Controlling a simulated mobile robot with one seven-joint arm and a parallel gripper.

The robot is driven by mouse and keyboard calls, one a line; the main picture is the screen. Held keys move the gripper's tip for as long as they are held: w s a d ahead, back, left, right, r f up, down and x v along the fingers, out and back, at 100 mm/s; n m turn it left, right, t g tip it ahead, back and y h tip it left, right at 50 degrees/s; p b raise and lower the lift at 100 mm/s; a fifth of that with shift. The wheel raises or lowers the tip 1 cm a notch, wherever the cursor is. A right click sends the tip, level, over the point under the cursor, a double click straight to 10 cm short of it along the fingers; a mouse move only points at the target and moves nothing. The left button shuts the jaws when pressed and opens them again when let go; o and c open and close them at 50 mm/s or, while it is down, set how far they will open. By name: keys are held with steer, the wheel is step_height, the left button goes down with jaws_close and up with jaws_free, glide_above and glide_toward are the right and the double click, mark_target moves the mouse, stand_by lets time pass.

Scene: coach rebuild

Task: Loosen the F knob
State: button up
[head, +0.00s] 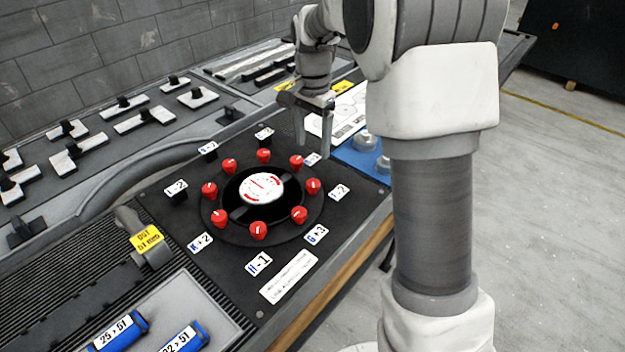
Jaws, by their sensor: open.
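Several red knobs ring a black round dial with a white and red face (261,188) on a dark panel. No label clearly reads F. The right-hand red knob (313,186) sits beside a small white label (340,191) whose letter I cannot read for sure. Below it, another red knob (299,214) is beside the label G +3 (316,234). My gripper (314,150) points down with its fingers apart and empty, over the panel's far right part near the upper right red knob (297,161). It partly covers a label there.
A blue tray (352,158) with metal cylinders lies right of the panel. A grey curved handle (135,180) and black-and-white blocks (145,119) are at left. Blue-handled tagged pieces (120,334) lie in front. A brick wall stands behind. Open floor is at right.

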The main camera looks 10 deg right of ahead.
mark_target(313, 182)
step_height(313, 182, down, 11)
steer(key=shift+f+b, duration=0.2)
steer(key=shift+b, duration=0.7)
jaws_close()
